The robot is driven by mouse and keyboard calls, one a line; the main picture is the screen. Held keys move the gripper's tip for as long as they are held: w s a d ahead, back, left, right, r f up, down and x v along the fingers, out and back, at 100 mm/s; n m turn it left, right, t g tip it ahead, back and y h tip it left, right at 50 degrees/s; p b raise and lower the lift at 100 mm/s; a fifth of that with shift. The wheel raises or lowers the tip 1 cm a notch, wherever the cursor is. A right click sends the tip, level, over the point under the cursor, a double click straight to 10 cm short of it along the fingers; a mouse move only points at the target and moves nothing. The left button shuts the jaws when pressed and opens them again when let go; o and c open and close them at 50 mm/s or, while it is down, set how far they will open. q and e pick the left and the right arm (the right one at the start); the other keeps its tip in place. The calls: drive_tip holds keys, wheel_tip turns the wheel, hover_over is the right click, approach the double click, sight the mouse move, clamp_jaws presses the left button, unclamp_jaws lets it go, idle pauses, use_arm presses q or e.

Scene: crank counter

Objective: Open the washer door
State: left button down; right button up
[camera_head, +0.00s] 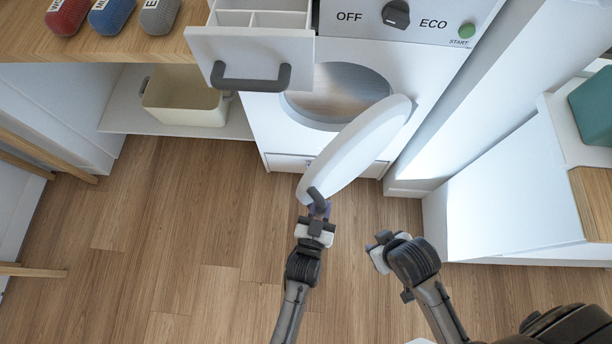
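The white washer (268,122) stands at the top middle. Its round door (362,145) is swung out to the right, away from the round opening (338,92). The door's dark handle (317,198) is at its lower left edge. My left gripper (319,208) is at this handle, and its fingers appear to be around it. The fingertips are small and partly hidden by the gripper body, so I cannot tell whether they are closed. My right gripper (377,243) is to the right of the left one, over the floor and apart from the door; its finger gap is unclear.
The detergent drawer (255,52) is pulled out above the opening. A dial (396,13) and green start button (467,30) are on the panel. A beige basket (185,98) sits on a low shelf. A white cabinet (500,190) stands at right. The wooden floor (180,225) is clear.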

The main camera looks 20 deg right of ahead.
use_arm(q)
drive_tip(key=shift+s+d+f, duration=0.1)
drive_tip(key=shift+s+d, duration=0.05)
drive_tip(key=shift+s, duration=0.1)
drive_tip(key=c, duration=0.9)
unclamp_jaws()
drive_tip(key=shift+s, duration=0.15)
drive_tip(key=p+v, duration=0.2)
drive_tip(key=v, duration=1.1)
drive_tip(key=shift+s+a, duration=0.15)
drive_tip(key=shift+a, duration=0.15)
